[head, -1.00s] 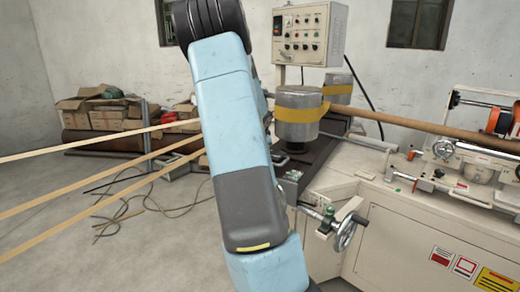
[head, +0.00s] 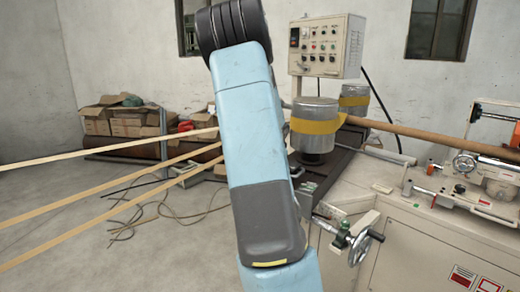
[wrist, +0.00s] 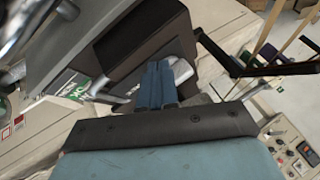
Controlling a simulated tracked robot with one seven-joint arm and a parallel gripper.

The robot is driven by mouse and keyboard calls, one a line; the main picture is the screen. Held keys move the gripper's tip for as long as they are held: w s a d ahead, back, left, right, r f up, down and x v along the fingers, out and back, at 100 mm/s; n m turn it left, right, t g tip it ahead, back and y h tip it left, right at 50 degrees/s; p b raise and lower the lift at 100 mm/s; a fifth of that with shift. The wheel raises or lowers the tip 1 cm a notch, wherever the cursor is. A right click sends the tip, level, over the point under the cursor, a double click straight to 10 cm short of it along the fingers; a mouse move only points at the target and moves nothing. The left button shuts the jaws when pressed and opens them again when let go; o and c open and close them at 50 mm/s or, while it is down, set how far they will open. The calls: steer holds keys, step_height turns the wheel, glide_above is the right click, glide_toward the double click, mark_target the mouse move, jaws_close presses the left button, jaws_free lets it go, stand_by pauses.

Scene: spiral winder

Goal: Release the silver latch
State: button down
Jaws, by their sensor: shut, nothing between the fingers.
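My gripper (wrist: 156,86) shows in the wrist view with its blue fingers together and nothing between them. A small silver metal piece (wrist: 182,69) lies just past and to the right of the fingertips, beside a dark machine block (wrist: 140,45). I cannot tell whether it is the silver latch, or whether the fingers touch it. In the head view a silver bar (head: 388,156) lies on the winder (head: 400,245) right of the drums; I cannot tell if that is the latch. My arm hides my gripper in the head view.
Two metal drums with yellow belts (head: 314,127) stand behind my arm, under a control box (head: 327,45). A handwheel (head: 360,247) sticks out at the front. Paper strips (head: 90,205) stretch across the left. A black bar (wrist: 275,70) crosses the wrist view's right side.

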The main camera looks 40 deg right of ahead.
steer(key=w+a+r, duration=0.2)
steer(key=a+r, duration=0.5)
steer(key=a, duration=0.1)
steer(key=shift+w+a+r, duration=0.2)
steer(key=shift+r, duration=0.15)
stand_by(0.9)
